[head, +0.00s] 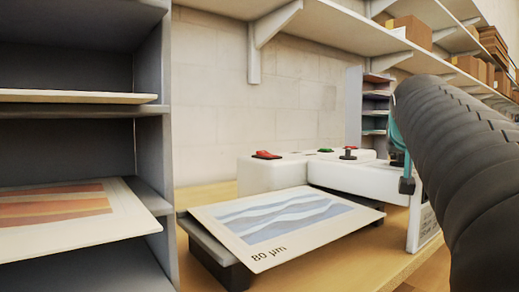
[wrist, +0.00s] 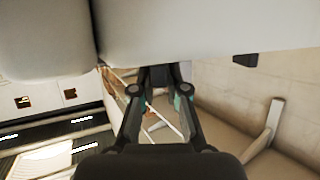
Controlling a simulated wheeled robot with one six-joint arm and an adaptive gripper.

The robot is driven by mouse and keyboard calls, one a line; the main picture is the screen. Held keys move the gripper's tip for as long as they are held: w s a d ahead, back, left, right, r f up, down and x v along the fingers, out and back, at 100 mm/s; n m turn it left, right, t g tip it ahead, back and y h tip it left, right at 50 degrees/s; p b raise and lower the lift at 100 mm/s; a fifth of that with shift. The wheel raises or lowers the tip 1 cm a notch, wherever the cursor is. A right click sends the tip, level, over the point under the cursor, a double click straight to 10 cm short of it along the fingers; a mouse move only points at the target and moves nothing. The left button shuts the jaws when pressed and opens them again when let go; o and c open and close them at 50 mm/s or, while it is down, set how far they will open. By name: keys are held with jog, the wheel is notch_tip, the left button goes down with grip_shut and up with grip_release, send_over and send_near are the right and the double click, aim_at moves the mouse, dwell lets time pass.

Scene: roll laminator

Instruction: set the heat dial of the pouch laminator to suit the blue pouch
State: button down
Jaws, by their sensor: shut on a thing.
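The white pouch laminator (head: 275,175) stands on a wooden bench. The blue pouch (head: 285,222), a white sheet with pale blue waves marked "80 µm", lies flat on the dark tray (head: 215,250) in front of it. My gripper (head: 405,175) is at the laminator's right end, mostly hidden behind my dark arm. In the wrist view, my gripper's fingers (wrist: 160,88) reach the white casing (wrist: 210,25) and are shut on a dark part, apparently the heat dial (wrist: 158,75). The dial's marks and setting cannot be read.
A red switch (head: 267,154), a green button (head: 325,150) and a black knob (head: 348,153) sit on top of the laminator. A grey shelf unit (head: 155,150) at left holds an orange-striped pouch (head: 60,215). Wall shelves (head: 315,22) run above.

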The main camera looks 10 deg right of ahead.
jog(key=c, duration=1.2)
grip_release()
notch_tip(320, 180, up, 9)
jog(key=shift+r, duration=0.5)
jog(key=shift+a, duration=0.15)
